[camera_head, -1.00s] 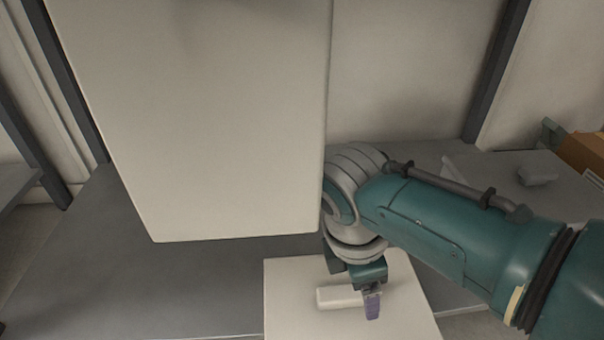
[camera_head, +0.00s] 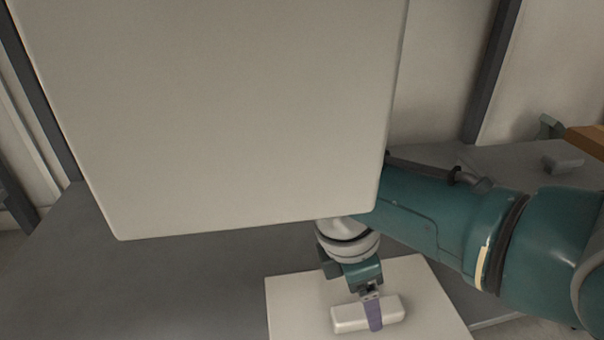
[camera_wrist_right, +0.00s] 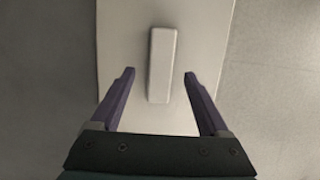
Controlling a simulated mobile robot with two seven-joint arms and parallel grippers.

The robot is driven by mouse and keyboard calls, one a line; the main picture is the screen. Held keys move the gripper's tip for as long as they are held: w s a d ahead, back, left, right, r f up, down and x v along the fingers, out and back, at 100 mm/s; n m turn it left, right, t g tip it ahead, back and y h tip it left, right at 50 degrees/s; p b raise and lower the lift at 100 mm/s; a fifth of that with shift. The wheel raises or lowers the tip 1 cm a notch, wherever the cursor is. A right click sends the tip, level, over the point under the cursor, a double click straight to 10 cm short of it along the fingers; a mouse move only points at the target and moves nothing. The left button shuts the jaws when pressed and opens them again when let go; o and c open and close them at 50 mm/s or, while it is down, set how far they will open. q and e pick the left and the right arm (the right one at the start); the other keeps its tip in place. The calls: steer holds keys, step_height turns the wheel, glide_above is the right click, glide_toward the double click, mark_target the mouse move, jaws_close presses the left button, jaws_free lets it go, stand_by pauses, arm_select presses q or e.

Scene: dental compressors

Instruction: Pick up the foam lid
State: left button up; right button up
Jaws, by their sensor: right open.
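The foam lid (camera_head: 292,299) is a pale flat panel low in the head view, with a raised pale bar (camera_head: 349,318) on top. It also shows in the right wrist view (camera_wrist_right: 121,42), with the bar (camera_wrist_right: 162,62) standing near its middle. My right gripper (camera_head: 374,325) is at the bar in the head view, one purple finger in front of it. In the wrist view my right gripper (camera_wrist_right: 159,73) is open, its fingers apart on either side of the bar's lower part, with gaps on both sides. Its height above the lid is unclear. My left gripper is out of view.
A large pale panel (camera_head: 210,110) fills the upper left and middle of the head view and hides part of my right arm. A grey surface (camera_head: 130,285) lies clear left of the lid. A small grey block (camera_head: 563,163) and a brown box (camera_head: 588,141) are at right.

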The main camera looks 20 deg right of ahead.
steer(key=b+x, duration=0.2)
steer(key=x, duration=0.1)
steer(key=shift+s+f, duration=0.15)
steer(key=shift+f, duration=0.05)
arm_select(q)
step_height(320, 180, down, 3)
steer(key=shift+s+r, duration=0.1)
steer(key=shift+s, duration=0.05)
arm_select(e)
steer(key=shift+r, duration=0.1)
steer(key=shift+c, duration=1.3)
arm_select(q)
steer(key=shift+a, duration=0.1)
arm_select(e)
jaws_close()
